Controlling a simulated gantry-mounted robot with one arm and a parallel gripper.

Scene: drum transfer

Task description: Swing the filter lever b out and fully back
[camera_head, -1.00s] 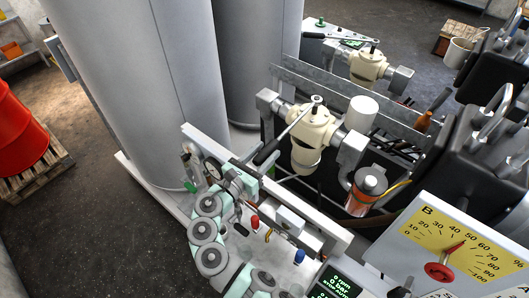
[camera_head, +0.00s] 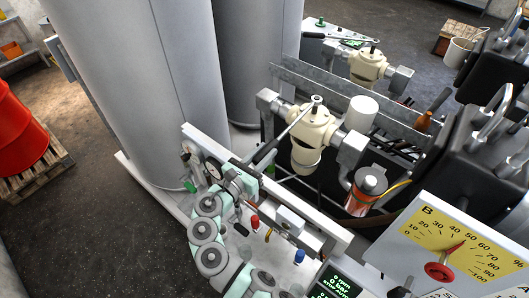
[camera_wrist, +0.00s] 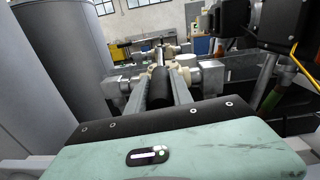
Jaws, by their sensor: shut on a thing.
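The near filter (camera_head: 313,128) has a cream body on grey pipes. Its lever (camera_head: 292,122) is a metal rod running down-left from the top nut to a black grip (camera_head: 265,151). My gripper (camera_head: 255,165) is at the outer end of this grip. In the wrist view, my gripper (camera_wrist: 160,90) has a grey finger on each side of the black grip (camera_wrist: 160,86) and is shut on it. The grip's near end is hidden by the gripper body. I cannot read a letter on this filter.
A second cream filter (camera_head: 368,65) with its own lever (camera_head: 345,38) stands behind. A white-capped cylinder (camera_head: 361,113) and an orange-banded canister (camera_head: 367,190) are right of the near filter. Large grey tanks (camera_head: 140,90) stand to the left. A dial panel (camera_head: 450,245) is at lower right.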

